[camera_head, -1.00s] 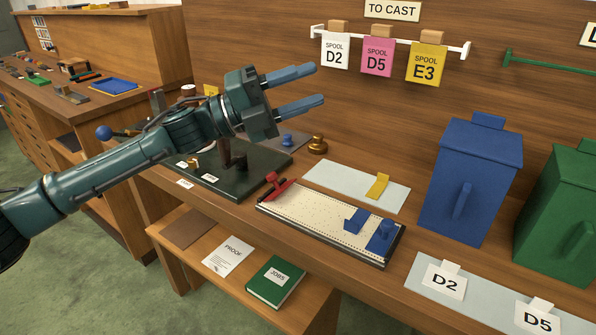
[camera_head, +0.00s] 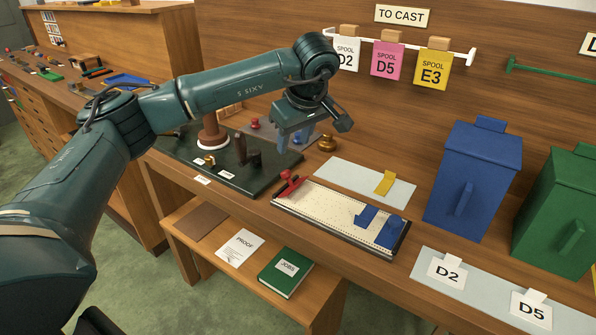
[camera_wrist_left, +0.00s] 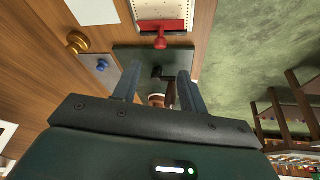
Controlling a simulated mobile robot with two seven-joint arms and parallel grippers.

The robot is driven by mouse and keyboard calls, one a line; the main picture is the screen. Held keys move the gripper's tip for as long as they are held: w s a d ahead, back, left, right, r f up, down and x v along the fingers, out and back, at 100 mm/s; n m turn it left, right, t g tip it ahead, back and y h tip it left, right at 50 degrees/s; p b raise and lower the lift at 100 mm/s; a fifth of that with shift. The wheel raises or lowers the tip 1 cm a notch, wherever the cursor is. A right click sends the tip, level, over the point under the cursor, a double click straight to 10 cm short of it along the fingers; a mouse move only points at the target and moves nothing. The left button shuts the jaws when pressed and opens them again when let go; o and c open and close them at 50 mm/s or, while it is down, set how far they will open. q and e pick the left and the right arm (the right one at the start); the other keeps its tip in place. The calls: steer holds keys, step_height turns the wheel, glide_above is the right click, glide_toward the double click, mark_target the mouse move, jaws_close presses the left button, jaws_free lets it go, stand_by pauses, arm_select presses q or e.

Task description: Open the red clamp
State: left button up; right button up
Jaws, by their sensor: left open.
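The red clamp (camera_head: 291,184) sits at the left end of a long cream perforated plate (camera_head: 330,212) with a dark edge. In the left wrist view the clamp (camera_wrist_left: 160,28) shows as a red bar with a round knob, at the top middle beyond the fingers. My left gripper (camera_head: 293,140) is open and empty. It hangs with its fingers pointing down, above and behind the clamp, apart from it. In the left wrist view its two fingers (camera_wrist_left: 160,75) are spread. My right gripper is not in view.
Blue blocks (camera_head: 366,216) stand on the plate's right end. A pale mat (camera_head: 345,177) with a yellow piece (camera_head: 385,182) lies behind. A dark green base (camera_head: 225,176) with posts stands left, and a brass knob (camera_head: 327,143) behind. Blue (camera_head: 473,175) and green bins stand right.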

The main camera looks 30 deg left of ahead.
mark_target(286, 171)
arm_select(q)
steer(key=x, duration=1.3)
steer(key=shift+s+a+p, duration=0.1)
steer(key=shift+p, duration=0.2)
